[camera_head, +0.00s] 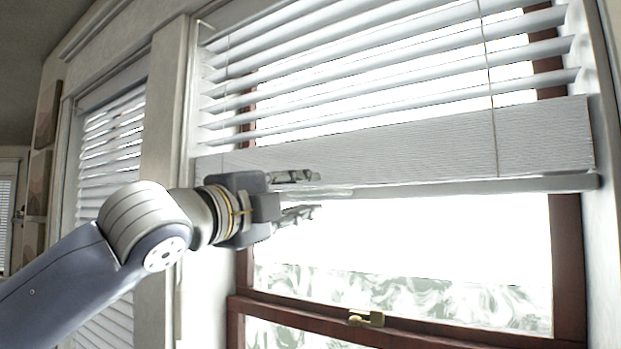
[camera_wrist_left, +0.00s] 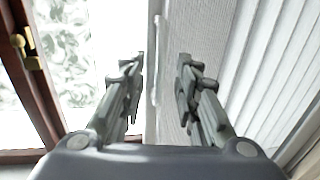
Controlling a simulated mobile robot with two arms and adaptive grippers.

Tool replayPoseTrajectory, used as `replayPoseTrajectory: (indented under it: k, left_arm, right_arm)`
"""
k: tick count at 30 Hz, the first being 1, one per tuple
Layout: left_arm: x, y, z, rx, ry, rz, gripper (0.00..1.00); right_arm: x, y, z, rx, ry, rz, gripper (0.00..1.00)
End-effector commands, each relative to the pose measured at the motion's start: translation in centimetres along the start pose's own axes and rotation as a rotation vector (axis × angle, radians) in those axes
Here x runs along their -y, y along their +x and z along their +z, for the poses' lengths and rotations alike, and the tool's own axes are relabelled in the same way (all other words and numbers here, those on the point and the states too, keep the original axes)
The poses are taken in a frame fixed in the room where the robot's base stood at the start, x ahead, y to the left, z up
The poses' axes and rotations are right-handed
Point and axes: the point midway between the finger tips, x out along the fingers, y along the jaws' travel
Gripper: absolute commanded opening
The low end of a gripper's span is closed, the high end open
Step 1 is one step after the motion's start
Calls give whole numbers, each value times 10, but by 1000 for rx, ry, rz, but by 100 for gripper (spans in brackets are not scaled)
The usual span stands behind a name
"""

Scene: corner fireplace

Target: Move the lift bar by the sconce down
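The lift bar (camera_head: 470,186) is a pale rail along the bottom edge of the white window blind (camera_head: 420,140), which hangs partly lowered. My left gripper (camera_head: 308,195) is at the left part of the bar, one finger above its lower edge and one below. Its fingers are spread apart. In the left wrist view the open fingers (camera_wrist_left: 160,65) point ahead, with the bar (camera_wrist_left: 157,50) running between them; I see no firm grip on it. Whether a finger touches the blind I cannot tell. The sconce and my right gripper are not in view.
A brown-framed window (camera_head: 400,245) with bright glass lies behind and below the blind, with a brass latch (camera_head: 366,318) on its rail. A second window with a lowered blind (camera_head: 108,150) is at the left, past a pale wall post (camera_head: 165,110). The space below the bar looks clear.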

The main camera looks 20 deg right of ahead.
Motion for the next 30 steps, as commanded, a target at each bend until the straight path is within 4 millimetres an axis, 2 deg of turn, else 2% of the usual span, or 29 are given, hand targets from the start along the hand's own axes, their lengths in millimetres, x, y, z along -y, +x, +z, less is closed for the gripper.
replayPoseTrajectory:
  k: [1, 6, 17, 18, 21, 22, 30]
  left_arm:
    - [4, 10, -1, -2, -2, 2, 30]
    - [1, 28, 0, 0, -2, 1, 30]
    - [-1, 33, 0, 0, 0, 0, 30]
    - [-1, 33, 0, 0, 0, 0, 25]
    - [-1, 33, 0, 0, 0, 0, 2]
    - [-1, 33, 0, 0, 0, 0, 0]
    - [-3, 33, 0, 0, -1, 0, 0]
  right_arm:
    - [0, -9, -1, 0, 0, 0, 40]
    - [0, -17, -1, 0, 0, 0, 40]
    - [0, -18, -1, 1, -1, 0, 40]
    - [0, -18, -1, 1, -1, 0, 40]
    - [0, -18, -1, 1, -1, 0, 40]
    - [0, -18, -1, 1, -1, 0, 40]
    - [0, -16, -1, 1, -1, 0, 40]
